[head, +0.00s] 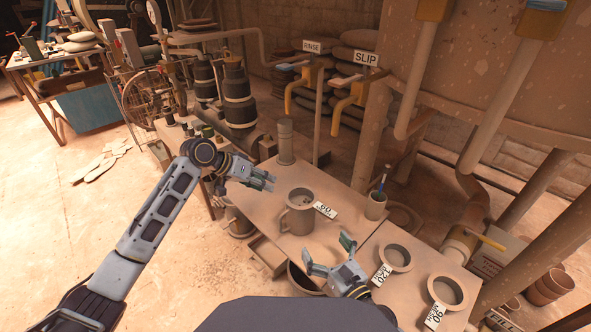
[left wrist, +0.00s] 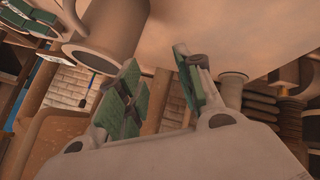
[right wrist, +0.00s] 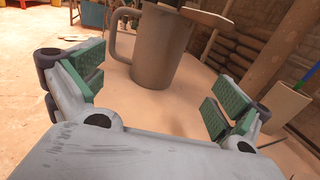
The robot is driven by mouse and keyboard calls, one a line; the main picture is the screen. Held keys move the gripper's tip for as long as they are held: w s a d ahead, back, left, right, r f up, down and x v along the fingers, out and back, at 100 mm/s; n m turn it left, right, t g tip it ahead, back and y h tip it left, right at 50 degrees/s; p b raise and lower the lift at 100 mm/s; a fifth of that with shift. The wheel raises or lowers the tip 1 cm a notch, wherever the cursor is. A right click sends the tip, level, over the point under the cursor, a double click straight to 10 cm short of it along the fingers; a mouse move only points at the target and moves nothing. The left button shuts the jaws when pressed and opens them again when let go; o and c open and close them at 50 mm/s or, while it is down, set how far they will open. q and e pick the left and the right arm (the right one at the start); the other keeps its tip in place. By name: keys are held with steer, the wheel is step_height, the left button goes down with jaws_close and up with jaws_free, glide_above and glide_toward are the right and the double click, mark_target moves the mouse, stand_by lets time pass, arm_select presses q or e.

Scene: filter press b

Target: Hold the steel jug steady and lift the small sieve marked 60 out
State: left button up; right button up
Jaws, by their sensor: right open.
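The steel jug (head: 296,219) stands upright on the bench, its handle to the left. The small sieve (head: 301,196) sits in its mouth, its handle with the 60 tag (head: 325,210) sticking out to the right. My left gripper (head: 270,181) is open and empty, behind and left of the jug. The jug (left wrist: 112,32) is at the top of the left wrist view. My right gripper (head: 331,256) is open and empty in front of the jug. In the right wrist view the jug (right wrist: 163,50) stands beyond and between the fingers, apart from them; its top is cut off.
Sieves marked 120 (head: 397,258) and 90 (head: 446,291) lie at the right. A cup (head: 376,205) with a brush stands right of the jug. A grey cylinder (head: 286,142) stands at the back. RINSE and SLIP taps (head: 349,92) are behind. Bare bench lies around the jug.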

mark_target(302, 212)
arm_select(q)
steer(key=d+m+g, duration=0.1)
steer(key=d+m, duration=0.2)
steer(key=d+r+m+g, duration=0.1)
steer(key=d+m, duration=0.2)
steer(key=d+r+m+g, duration=0.1)
steer(key=d+m, duration=0.2)
steer(key=shift+w+m+y, duration=0.35)
steer(key=shift+m+y, duration=0.05)
steer(key=m, duration=0.1)
steer(key=d+m+g, duration=0.1)
steer(key=m, duration=0.1)
steer(key=shift+s+d+r+m+g+y, duration=0.15)
steer(key=shift+s+r+m+g+y, duration=0.15)
steer(key=shift+s+g, duration=0.1)
steer(key=shift+s+d+r+m+g+y, duration=0.1)
steer(key=shift+s+r+m+g+y, duration=0.15)
steer(key=shift+m, duration=0.35)
steer(key=shift+d+r+m+g+y, duration=0.15)
steer(key=shift+m+g, duration=0.2)
steer(key=shift+m, duration=0.25)
steer(key=shift+s+a+r+m+g+y, duration=0.15)
steer(key=shift+r+m+g+y, duration=0.25)
steer(key=shift+m, duration=0.65)
steer(key=shift+s+r+m+g+y, duration=0.1)
steer(key=shift+s+r+m+g, duration=0.2)
steer(key=shift+r+m, duration=0.6)
steer(key=shift+s+a+r+m+g+y, duration=0.1)
steer(key=shift+r+m+g+y, duration=0.25)
steer(key=shift+m, duration=0.9)
